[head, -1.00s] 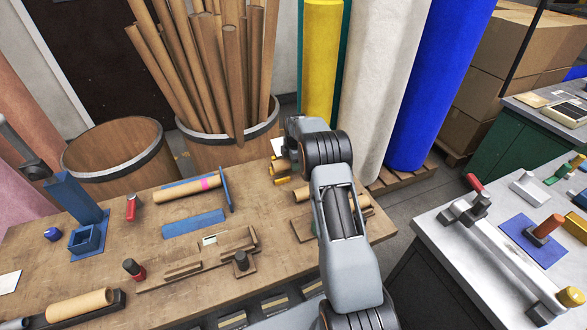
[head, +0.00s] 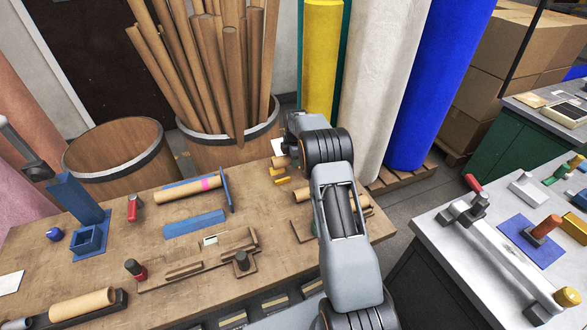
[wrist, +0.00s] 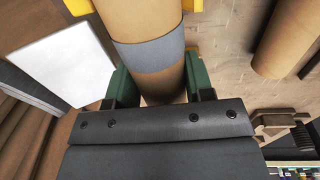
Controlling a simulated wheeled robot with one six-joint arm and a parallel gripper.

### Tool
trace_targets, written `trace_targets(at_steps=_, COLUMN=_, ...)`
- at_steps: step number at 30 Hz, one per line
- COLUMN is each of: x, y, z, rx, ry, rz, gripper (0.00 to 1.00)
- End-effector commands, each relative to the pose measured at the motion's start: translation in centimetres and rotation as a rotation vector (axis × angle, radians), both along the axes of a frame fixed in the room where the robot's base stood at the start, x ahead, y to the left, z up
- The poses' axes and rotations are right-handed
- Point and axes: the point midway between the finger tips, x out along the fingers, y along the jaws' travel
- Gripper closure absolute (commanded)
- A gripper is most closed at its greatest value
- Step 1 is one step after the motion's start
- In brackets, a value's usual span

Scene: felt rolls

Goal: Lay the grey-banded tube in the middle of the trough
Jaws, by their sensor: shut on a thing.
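The grey-banded tube (wrist: 150,70) is a brown cardboard tube with one grey band, upper middle in the wrist view. My gripper (wrist: 155,90) is shut on it, its green fingers on either side just below the band. In the head view my arm hides the gripper and most of this tube; a brown end (head: 281,162) shows left of the arm. Yellow supports (wrist: 190,5) flank the tube in the wrist view; whether it touches them is unclear. A dark channel (head: 122,299) at the front left holds a plain tube; I cannot tell whether it is the trough.
A pink-banded tube (head: 187,191) lies by a blue upright plate (head: 228,190). A wooden fixture (head: 205,262) sits mid-bench, and a blue stand (head: 88,240) at left. Another brown tube (wrist: 288,38) lies right of the gripper in the wrist view. Bare bench shows at left.

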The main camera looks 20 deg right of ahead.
Motion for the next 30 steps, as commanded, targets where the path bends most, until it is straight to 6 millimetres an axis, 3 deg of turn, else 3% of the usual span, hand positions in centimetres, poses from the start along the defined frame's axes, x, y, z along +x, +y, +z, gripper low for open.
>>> trace_targets(at_steps=9, x=0.0, y=0.0, z=1.6, rx=0.000, ry=-0.001, rz=0.000, gripper=0.90)
trace_targets(at_steps=30, x=0.0, y=0.0, z=1.6, rx=0.000, ry=0.000, rz=0.000, gripper=0.90)
